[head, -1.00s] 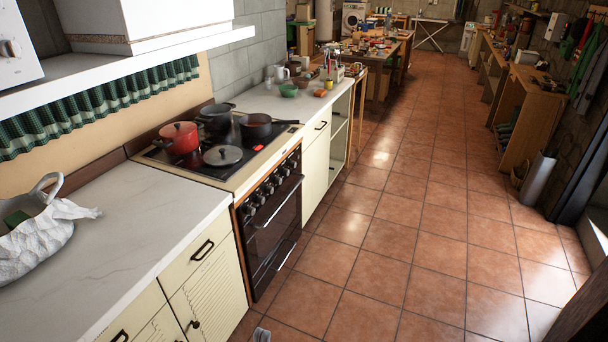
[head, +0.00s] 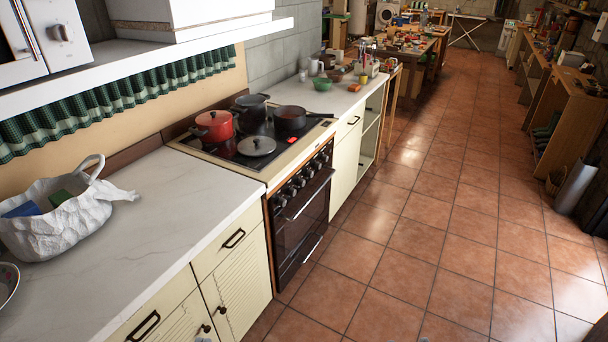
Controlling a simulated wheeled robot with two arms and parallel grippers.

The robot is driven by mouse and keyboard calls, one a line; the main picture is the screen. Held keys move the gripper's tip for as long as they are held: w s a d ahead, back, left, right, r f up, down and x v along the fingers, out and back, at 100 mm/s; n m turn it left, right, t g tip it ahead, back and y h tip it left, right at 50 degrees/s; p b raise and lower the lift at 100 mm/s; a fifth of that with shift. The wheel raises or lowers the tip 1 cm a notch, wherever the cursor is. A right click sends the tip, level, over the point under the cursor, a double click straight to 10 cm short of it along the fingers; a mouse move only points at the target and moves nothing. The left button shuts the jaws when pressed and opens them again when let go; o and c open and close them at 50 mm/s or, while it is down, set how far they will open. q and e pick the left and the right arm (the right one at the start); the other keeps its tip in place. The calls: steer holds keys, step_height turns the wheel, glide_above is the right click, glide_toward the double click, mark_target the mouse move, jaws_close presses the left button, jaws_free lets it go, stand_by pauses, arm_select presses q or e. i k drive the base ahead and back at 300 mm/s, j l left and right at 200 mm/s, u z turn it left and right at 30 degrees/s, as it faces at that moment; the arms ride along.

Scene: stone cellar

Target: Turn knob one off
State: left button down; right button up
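The stove (head: 302,215) stands in the counter row, left of the picture's middle. A row of several dark knobs (head: 298,181) runs along its front edge above the oven door. Which one is knob one, and how each is turned, is too small to tell. A red indicator (head: 291,141) shows on the black cooktop (head: 222,151). A red pot (head: 213,126), a dark pot (head: 250,112), a dark pan (head: 291,118) and a grey lid (head: 257,146) sit on it. Neither gripper shows clearly; only a tiny pale sliver shows at the bottom edge, too little to identify.
A white marble counter (head: 164,225) with cream cabinets lies left of the stove and holds a white bag (head: 62,222). A shelf (head: 150,60) overhangs it. The tiled floor (head: 420,250) before the stove is clear. A cluttered table (head: 410,62) stands farther back.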

mark_target(282, 203)
steer(key=i+u, duration=0.1)
steer(key=i, duration=0.45)
steer(key=i+l+u, duration=0.1)
steer(key=i, duration=0.45)
